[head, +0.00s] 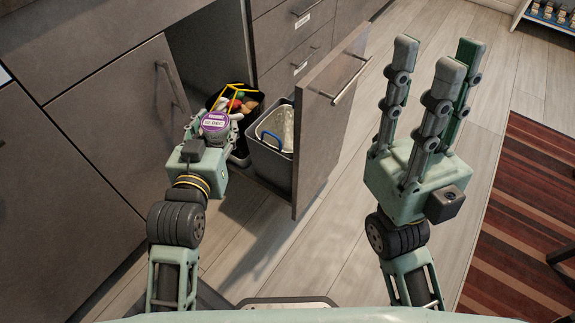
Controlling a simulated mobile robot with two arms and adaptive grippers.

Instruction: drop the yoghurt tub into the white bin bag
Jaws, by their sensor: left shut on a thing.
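The yoghurt tub (215,122), with a purple and white top, is held in my left gripper (218,128). The white bin bag (279,124) lines a grey bin (268,163) in that drawer, to the right of the tub. The tub's lower part is hidden by my left gripper.
A black bin (239,154) with food scraps and a yellow-edged item stands left of the grey bin. The drawer front (327,125) stands pulled out at the right of the bins. Grey cabinets line the left. A striped rug (528,210) lies at right.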

